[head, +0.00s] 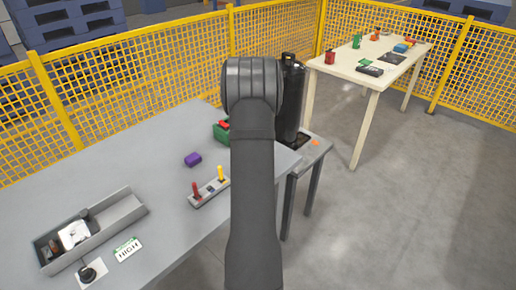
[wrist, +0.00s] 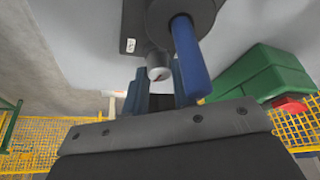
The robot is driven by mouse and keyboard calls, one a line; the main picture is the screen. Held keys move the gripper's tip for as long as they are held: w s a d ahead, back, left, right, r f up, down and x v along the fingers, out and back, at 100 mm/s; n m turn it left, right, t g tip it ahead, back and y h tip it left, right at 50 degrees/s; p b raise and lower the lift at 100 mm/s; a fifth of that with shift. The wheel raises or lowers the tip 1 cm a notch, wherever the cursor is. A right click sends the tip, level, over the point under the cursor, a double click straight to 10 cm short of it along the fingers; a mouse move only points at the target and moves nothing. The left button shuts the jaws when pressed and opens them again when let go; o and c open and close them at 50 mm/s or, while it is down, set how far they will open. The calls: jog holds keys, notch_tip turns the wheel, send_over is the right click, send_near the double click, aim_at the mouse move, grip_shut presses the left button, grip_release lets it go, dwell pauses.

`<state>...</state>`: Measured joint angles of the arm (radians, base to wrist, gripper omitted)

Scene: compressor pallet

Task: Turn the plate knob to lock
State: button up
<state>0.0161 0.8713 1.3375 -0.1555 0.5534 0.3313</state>
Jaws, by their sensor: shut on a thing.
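My gripper (wrist: 158,82) shows in the wrist view, its two dark fingers pointing up. In the head view my arm hides the gripper and this part. A separate black knob (head: 88,272) stands on a white plate at the near left of the grey table (head: 130,155).
A green box (head: 221,131) with a red top is beside my arm; it also shows in the wrist view (wrist: 255,80). A black cylinder (head: 290,95) stands behind my arm. A lever panel (head: 208,192), purple block (head: 193,159), grey tray (head: 120,210) and HIGH card (head: 128,249) are left.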

jog(key=shift+m, duration=0.4)
jog(key=m+h, duration=0.1)
jog(key=m, duration=0.2)
jog(key=shift+w+a+m+h, duration=0.1)
jog(key=shift+a+m+h, duration=0.05)
jog(key=shift+m+h, duration=0.25)
jog(key=m+g+h, duration=0.1)
jog(key=m, duration=0.2)
jog(key=shift+m, duration=0.3)
jog(key=m+g, duration=0.1)
jog(key=m, duration=0.2)
jog(key=shift+w+a+m+g, duration=0.1)
jog(key=shift+w+m+g, duration=0.05)
jog(key=shift+m+g, duration=0.2)
jog(key=shift+m+g+h, duration=0.3)
jog(key=shift+m+g, duration=0.35)
jog(key=shift+m, duration=1.2)
jog(key=o, duration=1)
